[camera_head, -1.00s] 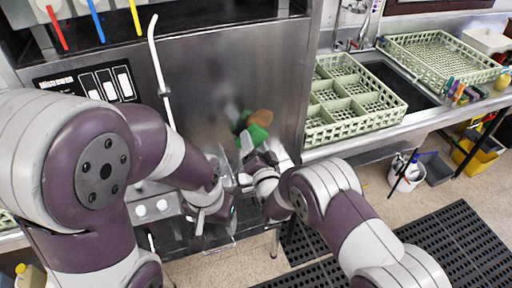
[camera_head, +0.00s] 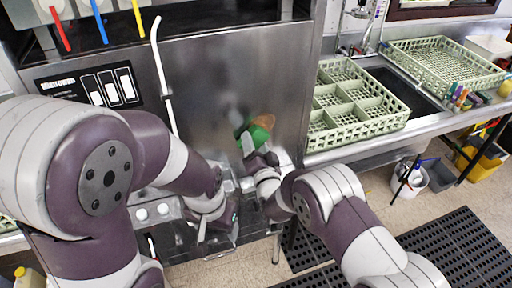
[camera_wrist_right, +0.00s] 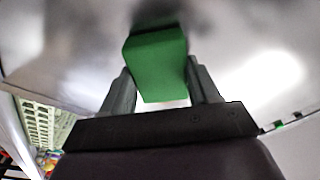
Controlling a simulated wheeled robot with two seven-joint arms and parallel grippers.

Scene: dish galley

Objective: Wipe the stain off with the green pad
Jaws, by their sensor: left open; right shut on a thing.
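The green pad (camera_wrist_right: 156,66) is between the two fingers of my right gripper (camera_wrist_right: 163,92) in the right wrist view. In the head view the pad (camera_head: 257,135) is against or very near the steel front panel. My right gripper (camera_head: 258,160) is shut on it. The brown-orange stain (camera_head: 266,120) is on the panel, just above and right of the pad, which partly covers it. My left gripper (camera_head: 217,217) is open and empty, low in front of the machine. Whether the pad presses on the panel is not clear.
A green dish rack (camera_head: 352,112) stands on the counter to the right, with another rack (camera_head: 443,60) beyond the sink (camera_head: 400,84). A white hose (camera_head: 161,70) runs down the panel left of the stain. Black floor mats (camera_head: 450,240) lie below.

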